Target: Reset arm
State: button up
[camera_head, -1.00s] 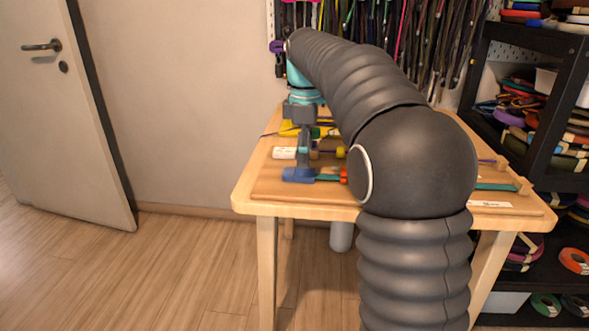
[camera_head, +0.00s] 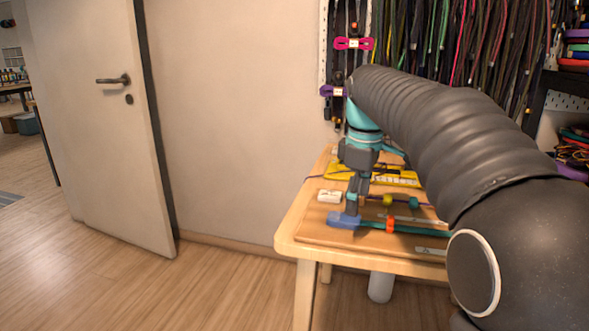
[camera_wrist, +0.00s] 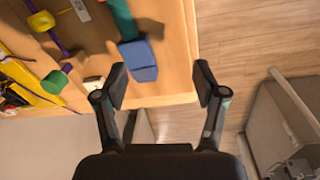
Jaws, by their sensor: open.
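My gripper (camera_wrist: 160,82) is open and empty in the wrist view, its two dark fingers spread apart over the edge of the wooden table (camera_wrist: 165,92). A blue block-shaped end piece (camera_wrist: 140,60) with a green part lies on the table just beyond the left finger, apart from it as far as I can tell. In the head view, my arm reaches over the table (camera_head: 290,240), and the gripper end points down near the blue piece (camera_head: 342,219). Part of the table is hidden behind my arm.
Cords (camera_head: 440,45) hang on the wall behind. A door (camera_head: 105,120) stands at left, with open floor before it.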

jog(key=s+f+m+t, duration=0.2)
jog(key=s+f+m, duration=0.4)
jog(key=s, duration=0.6)
jog(key=s+f+m+t, duration=0.2)
jog(key=s+f+m, duration=0.4)
jog(key=s, duration=0.7)
jog(key=shift+s+f+t, duration=0.3)
jog(key=shift+f, duration=0.4)
jog(key=shift+d, duration=0.1)
